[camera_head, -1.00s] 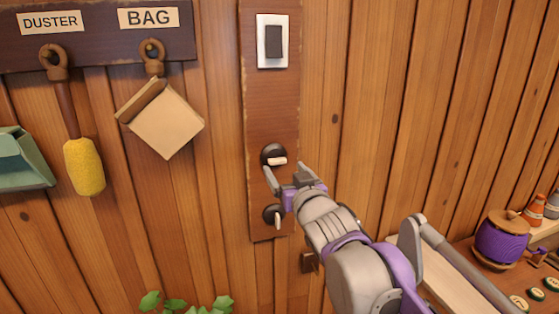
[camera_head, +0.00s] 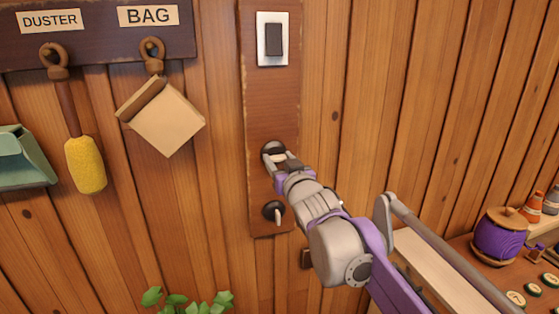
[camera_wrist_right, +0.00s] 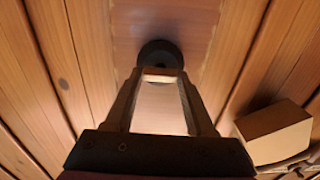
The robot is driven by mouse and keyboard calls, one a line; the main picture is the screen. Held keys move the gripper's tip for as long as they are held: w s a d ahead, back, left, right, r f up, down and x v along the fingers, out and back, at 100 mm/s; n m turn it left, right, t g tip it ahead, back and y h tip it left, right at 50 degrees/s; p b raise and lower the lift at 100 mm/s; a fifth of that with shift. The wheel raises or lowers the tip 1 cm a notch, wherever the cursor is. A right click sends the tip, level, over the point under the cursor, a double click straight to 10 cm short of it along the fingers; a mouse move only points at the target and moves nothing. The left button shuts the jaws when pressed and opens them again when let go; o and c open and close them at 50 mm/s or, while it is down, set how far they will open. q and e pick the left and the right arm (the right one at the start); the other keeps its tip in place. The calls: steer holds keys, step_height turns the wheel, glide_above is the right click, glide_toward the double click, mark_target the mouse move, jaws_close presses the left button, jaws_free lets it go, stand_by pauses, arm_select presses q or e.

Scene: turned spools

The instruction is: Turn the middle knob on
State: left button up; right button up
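The middle knob (camera_head: 278,158) is a round dark knob with a pale bar handle, on a dark wooden panel (camera_head: 272,100). Its handle lies roughly level in the head view. My right gripper (camera_head: 278,160) is at this knob, one finger on each side of the pale handle. In the right wrist view the handle (camera_wrist_right: 160,77) spans the gap between my fingertips (camera_wrist_right: 161,84), with the dark base (camera_wrist_right: 159,55) behind. I cannot tell whether the fingers press on it. The lower knob (camera_head: 277,215) has its handle near upright. My left gripper is not in view.
A white switch plate with a dark rocker (camera_head: 273,40) is at the panel's top. A duster (camera_head: 85,165) and a paper bag (camera_head: 165,117) hang at left. A plant (camera_head: 185,301) shows below.

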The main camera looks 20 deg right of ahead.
jaws_close()
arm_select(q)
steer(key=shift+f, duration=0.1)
arm_select(e)
steer(key=shift+f+m+b, duration=0.15)
steer(key=shift+m+b, duration=0.7)
steer(key=shift+m, duration=0.75)
steer(key=m+b, duration=0.1)
steer(key=m, duration=0.2)
steer(key=shift+d+m, duration=0.1)
steer(key=shift+m, duration=0.2)
steer(key=m+b, duration=0.1)
steer(key=m, duration=0.4)
steer(key=shift+d+b, duration=0.1)
steer(key=shift+b, duration=0.25)
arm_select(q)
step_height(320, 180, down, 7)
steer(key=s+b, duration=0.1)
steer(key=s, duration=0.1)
arm_select(e)
steer(key=m, duration=0.6)
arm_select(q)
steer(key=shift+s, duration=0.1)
